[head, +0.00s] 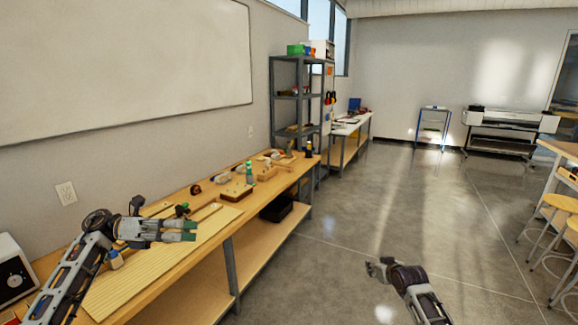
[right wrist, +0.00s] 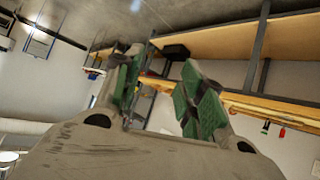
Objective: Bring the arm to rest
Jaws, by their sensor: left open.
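My left arm reaches in from the left of the head view over the near end of the long workbench (head: 225,205). My left gripper (head: 193,230) has green-padded fingers, points to the right, and is open with nothing seen between them. It appears above a light ribbed wooden board (head: 145,275). My right arm (head: 408,278) shows at the bottom of the head view, over open floor. In the right wrist view my right gripper (right wrist: 158,82) has its two green-padded fingers spread apart, with nothing between them.
Wooden blocks, a green bottle (head: 249,172) and small tools lie along the bench against the wall. A grey shelf rack (head: 297,100) stands beyond it. Yellow-topped stools (head: 558,203) are at the right. The concrete floor (head: 400,200) between is clear.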

